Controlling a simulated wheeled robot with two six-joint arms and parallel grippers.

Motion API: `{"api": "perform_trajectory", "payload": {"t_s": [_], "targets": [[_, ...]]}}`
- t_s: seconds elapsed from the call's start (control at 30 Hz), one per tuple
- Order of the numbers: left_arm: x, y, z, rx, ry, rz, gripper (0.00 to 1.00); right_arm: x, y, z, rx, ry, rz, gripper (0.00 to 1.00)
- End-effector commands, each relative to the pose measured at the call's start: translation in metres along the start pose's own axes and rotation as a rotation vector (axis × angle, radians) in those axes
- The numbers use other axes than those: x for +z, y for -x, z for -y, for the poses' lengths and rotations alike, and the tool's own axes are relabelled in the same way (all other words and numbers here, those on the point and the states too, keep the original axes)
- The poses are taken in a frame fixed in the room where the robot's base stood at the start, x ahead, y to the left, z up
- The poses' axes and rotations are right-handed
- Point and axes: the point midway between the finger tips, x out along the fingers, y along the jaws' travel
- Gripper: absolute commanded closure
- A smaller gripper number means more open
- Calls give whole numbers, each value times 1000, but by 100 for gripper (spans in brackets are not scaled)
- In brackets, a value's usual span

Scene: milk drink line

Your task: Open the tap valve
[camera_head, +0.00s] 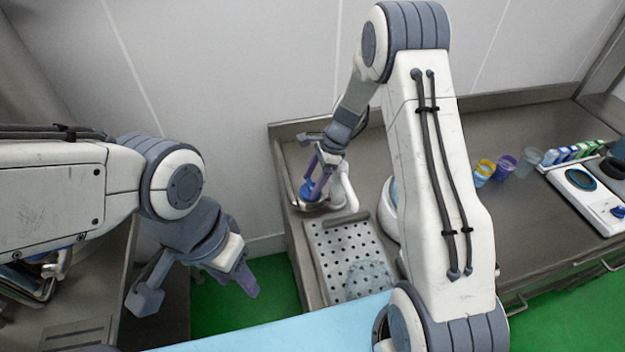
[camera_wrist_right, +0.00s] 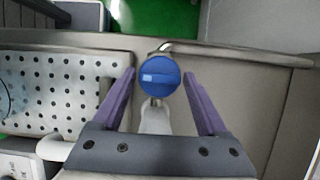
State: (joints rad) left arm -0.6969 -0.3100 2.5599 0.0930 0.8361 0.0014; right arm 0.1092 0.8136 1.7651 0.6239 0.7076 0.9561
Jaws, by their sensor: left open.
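The tap valve is a round blue knob (camera_wrist_right: 158,76) with a small pale mark, on top of the tap. In the head view the blue knob (camera_head: 308,190) shows beside the white tap (camera_head: 346,190), partly hidden by my right gripper. My right gripper (camera_head: 319,178) points down over it. In the right wrist view my right gripper (camera_wrist_right: 158,90) has its purple fingers apart, one on each side of the knob, with gaps on both sides. My left gripper (camera_head: 240,280) hangs open and empty over the floor gap on the left.
A perforated drain tray (camera_head: 325,238) with a pale translucent item on it lies beside the tap. Coloured cups (camera_head: 484,170) and a white appliance with a dial (camera_head: 580,190) stand on the right of the steel counter. My right arm hides part of the counter.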

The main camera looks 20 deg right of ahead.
Motion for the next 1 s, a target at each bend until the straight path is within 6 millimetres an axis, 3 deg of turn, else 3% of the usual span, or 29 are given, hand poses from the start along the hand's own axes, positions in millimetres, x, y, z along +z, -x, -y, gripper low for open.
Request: {"api": "perform_trajectory", "payload": {"t_s": [0.03, 0.13, 0.17, 0.57, 1.0], "targets": [[0, 0, 0, 0, 0, 0, 50, 0, 0, 0, 0, 0, 0, 48], [0, 0, 0, 0, 0, 0, 50, 0, 0, 0, 0, 0, 0, 87], [0, 0, 0, 0, 0, 0, 50, 0, 0, 0, 0, 0, 0, 92], [0, 2, 0, 0, 0, 0, 50, 0, 1, 1, 32, 77, 1, 92], [0, 6, 0, 0, 0, 0, 50, 1, 1, 4, 172, 420, 0, 92]]}}
